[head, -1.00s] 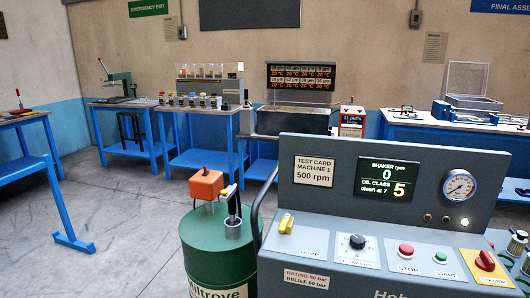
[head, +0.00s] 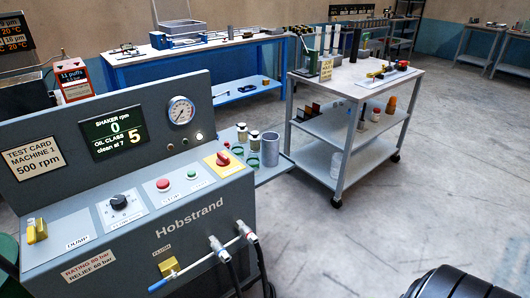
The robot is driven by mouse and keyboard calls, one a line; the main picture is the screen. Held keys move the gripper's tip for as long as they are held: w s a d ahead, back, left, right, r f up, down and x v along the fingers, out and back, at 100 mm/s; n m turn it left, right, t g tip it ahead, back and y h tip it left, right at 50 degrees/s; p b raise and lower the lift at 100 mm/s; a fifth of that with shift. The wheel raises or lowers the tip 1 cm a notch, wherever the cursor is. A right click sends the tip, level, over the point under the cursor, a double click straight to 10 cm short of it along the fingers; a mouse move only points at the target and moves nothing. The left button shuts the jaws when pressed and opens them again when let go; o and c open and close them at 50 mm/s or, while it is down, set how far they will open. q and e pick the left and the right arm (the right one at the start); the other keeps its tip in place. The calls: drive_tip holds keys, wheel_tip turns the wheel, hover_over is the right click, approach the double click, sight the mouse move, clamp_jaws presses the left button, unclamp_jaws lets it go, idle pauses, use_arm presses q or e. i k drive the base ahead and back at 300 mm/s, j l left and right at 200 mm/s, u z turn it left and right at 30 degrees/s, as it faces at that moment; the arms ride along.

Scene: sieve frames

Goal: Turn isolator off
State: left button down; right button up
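The likely isolator is a red rotary knob (head: 223,158) on a yellow plate (head: 229,168) at the right end of the grey machine's sloping control panel (head: 150,203). The lettering on the plate is too small to read, and I cannot tell the knob's switch position. The machine's display (head: 114,132) reads shaker rpm 0 and oil class 5, clean at 7. A lamp (head: 198,136) near the gauge glows white. Neither gripper is in view. A black ribbed part at the bottom right looks like mine, but no fingers show.
A red button (head: 163,184), green button (head: 191,174), black dial (head: 118,201) and yellow dump lever (head: 37,230) share the panel.

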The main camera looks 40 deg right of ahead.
sight(223, 161)
drive_tip(key=z, duration=0.85)
